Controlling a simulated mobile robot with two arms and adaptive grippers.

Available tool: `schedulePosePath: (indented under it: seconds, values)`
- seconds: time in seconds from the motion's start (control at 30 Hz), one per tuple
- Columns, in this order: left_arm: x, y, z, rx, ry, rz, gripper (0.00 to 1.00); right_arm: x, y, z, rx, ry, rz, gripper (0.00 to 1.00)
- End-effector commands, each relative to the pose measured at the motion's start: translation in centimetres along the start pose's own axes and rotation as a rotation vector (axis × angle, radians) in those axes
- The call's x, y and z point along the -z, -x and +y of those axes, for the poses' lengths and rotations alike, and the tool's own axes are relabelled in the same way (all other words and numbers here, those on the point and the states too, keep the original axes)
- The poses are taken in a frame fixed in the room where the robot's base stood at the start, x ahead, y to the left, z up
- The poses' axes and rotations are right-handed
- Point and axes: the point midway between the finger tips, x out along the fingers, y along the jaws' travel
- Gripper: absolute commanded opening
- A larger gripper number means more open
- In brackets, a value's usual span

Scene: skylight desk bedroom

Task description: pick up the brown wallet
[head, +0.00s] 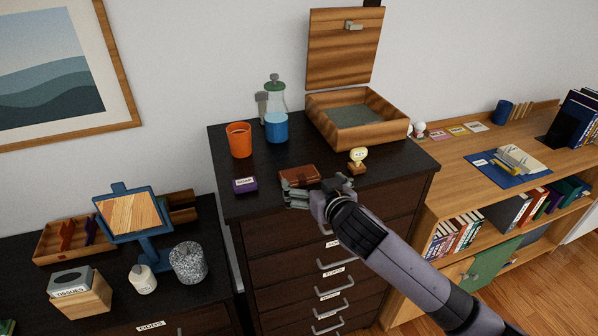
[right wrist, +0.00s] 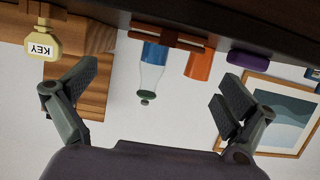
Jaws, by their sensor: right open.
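The brown wallet (head: 299,174) lies flat near the front edge of the black top of the dark dresser. My right gripper (head: 318,190) is at that front edge, just in front of the wallet. In the upside-down right wrist view, the wallet (right wrist: 168,36) shows edge-on between the two spread fingers of my right gripper (right wrist: 155,95), ahead of them. The fingers are open and nothing is between them. My left gripper is not in view.
A yellow key-tag object (head: 357,157) stands right of the wallet; a purple box (head: 245,185) lies left. Behind are an orange cup (head: 239,140), a blue-and-clear bottle (head: 276,125) and an open wooden box (head: 358,134). A lower desk (head: 430,170) adjoins at right.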

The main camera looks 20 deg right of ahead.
Motion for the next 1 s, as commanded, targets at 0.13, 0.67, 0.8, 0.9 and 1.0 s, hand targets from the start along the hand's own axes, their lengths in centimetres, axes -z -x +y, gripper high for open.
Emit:
schedulePosePath:
  seconds: [0.13,0.67,0.8,0.9,1.0]
  values:
    - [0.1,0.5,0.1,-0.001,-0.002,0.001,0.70,0.1,-1.4,0.0,0.000,0.000,0.000,1.00]
    - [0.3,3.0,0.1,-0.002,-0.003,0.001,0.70,-0.6,-6.1,-0.6,-0.001,0.001,-0.001,1.00]
    - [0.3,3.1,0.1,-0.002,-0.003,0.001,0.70,-0.7,-6.8,-0.6,0.000,0.000,0.000,1.00]
    - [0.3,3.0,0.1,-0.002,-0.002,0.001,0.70,-0.8,-6.9,-0.6,0.001,0.000,0.000,1.00]
    - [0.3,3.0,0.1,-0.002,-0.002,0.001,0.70,-0.8,-6.9,-0.6,0.001,0.000,0.000,1.00]
